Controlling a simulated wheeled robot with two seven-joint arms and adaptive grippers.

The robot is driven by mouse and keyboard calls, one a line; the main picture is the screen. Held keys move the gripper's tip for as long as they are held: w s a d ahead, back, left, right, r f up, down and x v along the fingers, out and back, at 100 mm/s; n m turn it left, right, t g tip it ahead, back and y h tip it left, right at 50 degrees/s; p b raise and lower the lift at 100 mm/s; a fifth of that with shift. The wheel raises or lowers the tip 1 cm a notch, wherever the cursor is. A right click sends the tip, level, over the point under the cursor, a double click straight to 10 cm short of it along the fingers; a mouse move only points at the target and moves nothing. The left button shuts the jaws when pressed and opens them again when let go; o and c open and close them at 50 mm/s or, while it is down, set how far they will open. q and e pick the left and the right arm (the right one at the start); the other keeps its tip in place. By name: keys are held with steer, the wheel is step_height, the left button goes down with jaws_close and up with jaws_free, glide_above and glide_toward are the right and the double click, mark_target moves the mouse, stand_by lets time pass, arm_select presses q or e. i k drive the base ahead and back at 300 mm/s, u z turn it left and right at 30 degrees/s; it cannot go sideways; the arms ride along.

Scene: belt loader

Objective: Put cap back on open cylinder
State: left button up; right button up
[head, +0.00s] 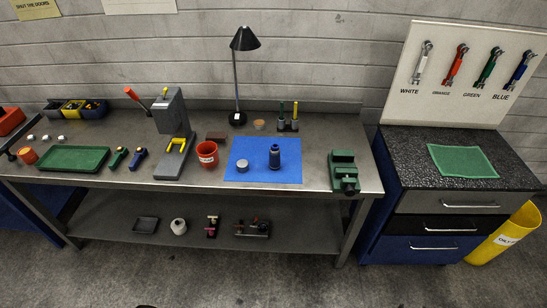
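A dark blue-black open cylinder (274,157) stands upright on the blue mat (290,174) on the workbench. A round, light grey cap (242,166) lies on the same mat, to the left of the cylinder and apart from it. The cylinder's top is too small to make out in detail. Neither of my grippers can be made out in the head view.
A red cup (207,154) and a grey press (172,135) stand left of the mat. A green vise (343,170) stands to its right. A black lamp (237,85) stands behind it. The mat is clear around the cylinder and cap.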

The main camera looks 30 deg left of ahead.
mark_target(275, 156)
steer(key=z, duration=0.1)
steer(key=i, duration=0.75)
steer(key=u, duration=0.7)
steer(key=i, duration=0.5)
steer(key=u, duration=0.4)
